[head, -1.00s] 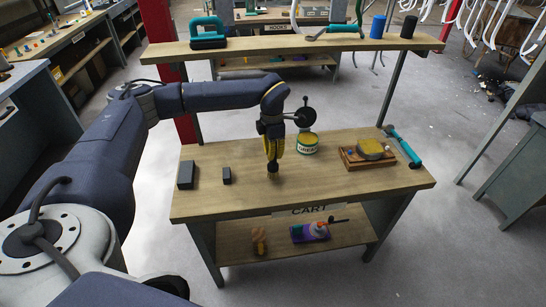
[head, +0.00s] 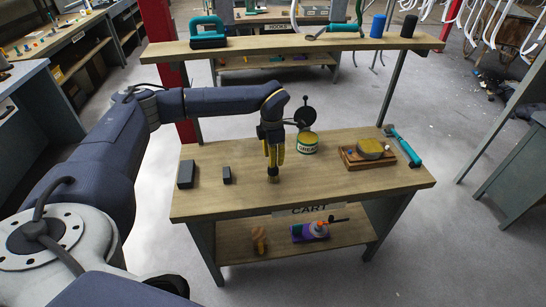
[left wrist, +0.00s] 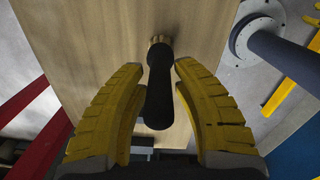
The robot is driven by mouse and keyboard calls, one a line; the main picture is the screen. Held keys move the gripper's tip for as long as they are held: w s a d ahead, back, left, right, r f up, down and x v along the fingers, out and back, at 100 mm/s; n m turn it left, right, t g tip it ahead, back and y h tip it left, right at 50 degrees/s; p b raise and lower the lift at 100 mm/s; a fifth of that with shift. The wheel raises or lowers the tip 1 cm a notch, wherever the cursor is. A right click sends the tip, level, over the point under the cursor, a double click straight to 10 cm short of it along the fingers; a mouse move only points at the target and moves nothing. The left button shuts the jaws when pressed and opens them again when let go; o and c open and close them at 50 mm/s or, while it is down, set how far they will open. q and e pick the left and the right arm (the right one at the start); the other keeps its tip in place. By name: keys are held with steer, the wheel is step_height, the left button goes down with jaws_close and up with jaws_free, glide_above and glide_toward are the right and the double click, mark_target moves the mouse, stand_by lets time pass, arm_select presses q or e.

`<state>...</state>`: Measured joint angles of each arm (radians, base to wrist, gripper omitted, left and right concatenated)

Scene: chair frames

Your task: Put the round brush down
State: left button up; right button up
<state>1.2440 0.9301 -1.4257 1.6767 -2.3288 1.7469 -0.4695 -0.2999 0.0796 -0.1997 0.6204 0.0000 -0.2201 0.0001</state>
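The round brush has a black handle and a tan end. In the head view its tan end (head: 273,179) touches or nearly touches the bench top (head: 225,200), with the handle mostly hidden by my fingers. In the left wrist view the black handle (left wrist: 159,95) lies between the yellow fingers, with a narrow gap on each side. The brush looks roughly upright, tan end down. My left gripper (head: 273,162) is open around the handle, pointing down; it also shows in the left wrist view (left wrist: 159,66). My right gripper is not in view.
Two dark blocks (head: 187,174) (head: 227,175) stand at the bench's left. A grease tin (head: 307,144) is close behind the gripper. A wooden tray (head: 350,160) with a yellow-topped item and a teal hammer (head: 406,149) are at the right. The bench's front middle is clear.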

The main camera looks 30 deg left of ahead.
arm_select(q)
step_height(320, 180, up, 12)
steer(key=shift+s+r, duration=0.15)
stand_by(0.5)
steer(key=shift+d, duration=0.1)
stand_by(1.1)
